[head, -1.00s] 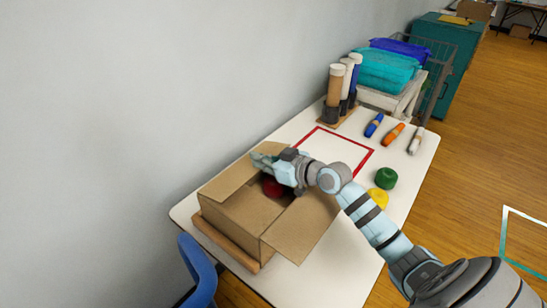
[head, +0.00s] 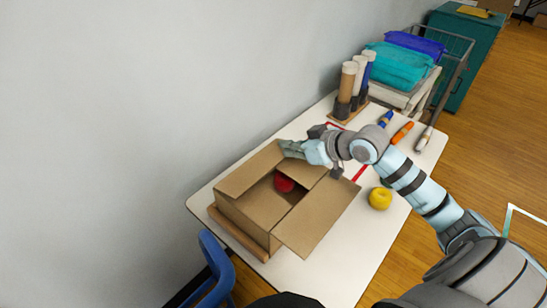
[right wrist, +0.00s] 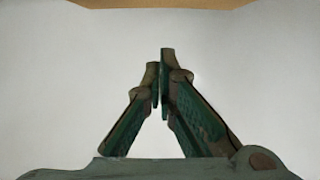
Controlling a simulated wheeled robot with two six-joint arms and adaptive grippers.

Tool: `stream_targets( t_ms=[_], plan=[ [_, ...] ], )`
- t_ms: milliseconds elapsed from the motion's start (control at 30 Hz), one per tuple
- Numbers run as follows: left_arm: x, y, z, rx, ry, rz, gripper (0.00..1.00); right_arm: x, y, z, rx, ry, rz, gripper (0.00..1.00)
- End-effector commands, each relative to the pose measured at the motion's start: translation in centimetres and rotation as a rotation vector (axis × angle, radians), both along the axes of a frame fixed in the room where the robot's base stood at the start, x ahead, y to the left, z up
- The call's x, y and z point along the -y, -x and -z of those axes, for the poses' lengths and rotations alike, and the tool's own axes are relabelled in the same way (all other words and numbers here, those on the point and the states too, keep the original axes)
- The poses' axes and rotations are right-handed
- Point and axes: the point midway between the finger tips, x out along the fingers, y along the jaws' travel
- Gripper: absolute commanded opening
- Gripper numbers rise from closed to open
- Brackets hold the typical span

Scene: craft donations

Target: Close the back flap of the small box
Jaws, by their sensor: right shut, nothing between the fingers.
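The small cardboard box (head: 240,218) sits on the white table with its top open. One long flap (head: 250,174) lies along the wall side, and another (head: 318,218) spreads outward on the right. A red ball-like item (head: 284,183) lies inside. My right gripper (head: 287,148) is shut and empty at the box's far end, above or beside its far edge; I cannot tell if it touches. The gripper and wrist partly cover that end. In the right wrist view the closed fingertips (right wrist: 160,68) face a plain pale surface, with a brown strip at the top. My left gripper is out of view.
A yellow roll (head: 380,198) lies right of the box, under my right arm. A blue chair (head: 215,268) is at the near left. The wall is close behind.

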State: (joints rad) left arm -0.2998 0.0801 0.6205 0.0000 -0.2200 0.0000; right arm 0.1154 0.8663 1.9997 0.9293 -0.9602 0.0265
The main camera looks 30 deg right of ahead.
Motion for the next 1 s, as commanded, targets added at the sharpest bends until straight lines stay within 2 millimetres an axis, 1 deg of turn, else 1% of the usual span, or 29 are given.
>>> stream_targets(
  t_ms=[433, 500, 600, 700, 800, 1000],
  plan=[
    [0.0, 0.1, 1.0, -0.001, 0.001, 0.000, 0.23, -2.7, -7.2, 5.1, 0.001, -0.006, -0.003, 0.00],
    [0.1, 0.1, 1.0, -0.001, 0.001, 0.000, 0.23, -2.5, -6.7, 6.5, -0.004, -0.001, -0.003, 0.00],
    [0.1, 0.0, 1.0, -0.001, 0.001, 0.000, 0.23, -2.3, -6.2, 7.8, -0.002, -0.001, -0.004, 0.00],
    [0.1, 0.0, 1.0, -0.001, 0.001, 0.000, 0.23, -2.2, -6.0, 8.5, -0.001, 0.000, -0.004, 0.00],
    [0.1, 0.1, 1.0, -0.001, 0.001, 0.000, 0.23, -2.1, -5.8, 8.8, 0.000, 0.001, -0.004, 0.00],
    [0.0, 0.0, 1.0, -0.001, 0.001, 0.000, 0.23, -2.1, -5.8, 8.8, 0.001, 0.001, -0.004, 0.00]
  ],
)
